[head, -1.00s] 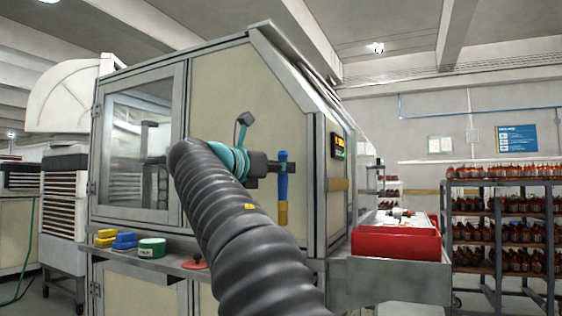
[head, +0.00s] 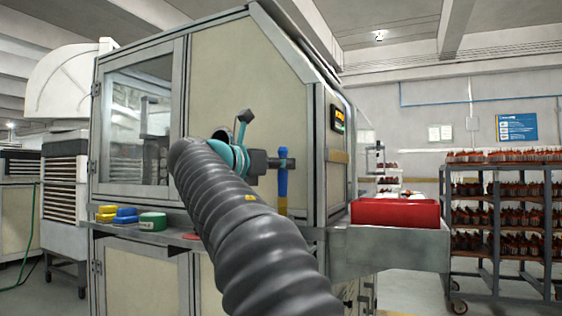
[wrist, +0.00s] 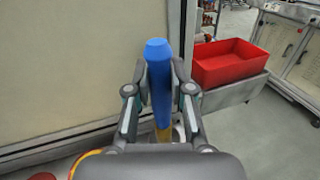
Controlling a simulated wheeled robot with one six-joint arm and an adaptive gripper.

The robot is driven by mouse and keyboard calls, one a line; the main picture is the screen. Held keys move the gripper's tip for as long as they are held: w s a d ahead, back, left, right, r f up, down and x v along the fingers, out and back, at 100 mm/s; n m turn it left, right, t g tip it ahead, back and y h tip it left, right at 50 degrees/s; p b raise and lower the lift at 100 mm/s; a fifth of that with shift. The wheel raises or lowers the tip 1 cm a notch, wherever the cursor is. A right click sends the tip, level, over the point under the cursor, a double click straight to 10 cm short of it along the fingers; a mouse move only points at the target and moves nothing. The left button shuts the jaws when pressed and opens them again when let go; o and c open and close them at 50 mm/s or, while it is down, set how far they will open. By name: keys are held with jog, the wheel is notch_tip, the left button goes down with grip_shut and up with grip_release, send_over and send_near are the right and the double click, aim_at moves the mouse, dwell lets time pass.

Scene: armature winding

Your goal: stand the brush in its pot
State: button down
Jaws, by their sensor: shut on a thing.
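The brush (head: 283,182) has a blue handle and a yellow lower part, and it hangs upright in my gripper (head: 282,164). In the wrist view the blue handle (wrist: 158,75) stands between the two fingers of my gripper (wrist: 159,88), which are shut on it. Its yellow end (wrist: 163,133) points down and is partly hidden by the gripper body. A pale rounded edge (wrist: 179,132) shows just behind the brush in the wrist view. I cannot tell whether it is the pot, and no pot is clear in the head view.
A large cabinet (head: 240,110) stands close behind the gripper. Its ledge carries yellow rolls (head: 106,213), blue rolls (head: 125,215), a green roll (head: 153,221) and a red item (head: 192,237) partly behind my arm. A red bin (head: 395,213) sits on a grey shelf (head: 390,248) at right.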

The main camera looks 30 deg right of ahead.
aim_at(279, 177)
jog(key=shift+f+b, duration=0.65)
jog(key=shift+f, duration=0.8)
jog(key=c, duration=0.9)
grip_release()
jog(key=shift+c, duration=0.2)
jog(key=v, duration=1.2)
